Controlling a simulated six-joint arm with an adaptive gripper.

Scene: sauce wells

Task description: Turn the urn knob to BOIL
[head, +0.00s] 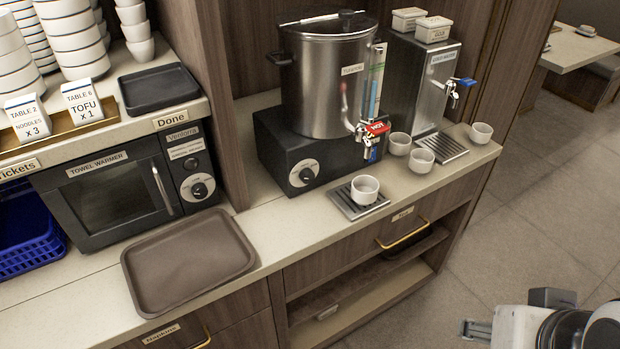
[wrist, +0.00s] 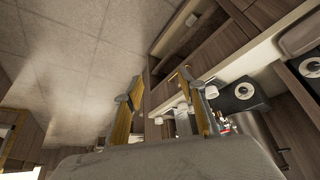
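The urn knob (head: 307,175) is a black knob on a round white dial, on the front of the black base under the steel urn (head: 322,85). The dial's markings are too small to read. The knob also shows in the wrist view (wrist: 244,91), tilted, to the right of my fingers. My gripper (wrist: 163,82) is open and empty, with its two fingers apart. Part of my gripper shows at the lower right of the head view, over the floor, well away from the counter and knob.
A cup (head: 365,189) stands on the drip tray (head: 350,203) before the urn, near the red HOT tap (head: 377,128). A steel cold-water dispenser (head: 425,85) stands right. The towel warmer (head: 120,190) has a similar knob (head: 199,190). A brown tray (head: 188,262) lies in front.

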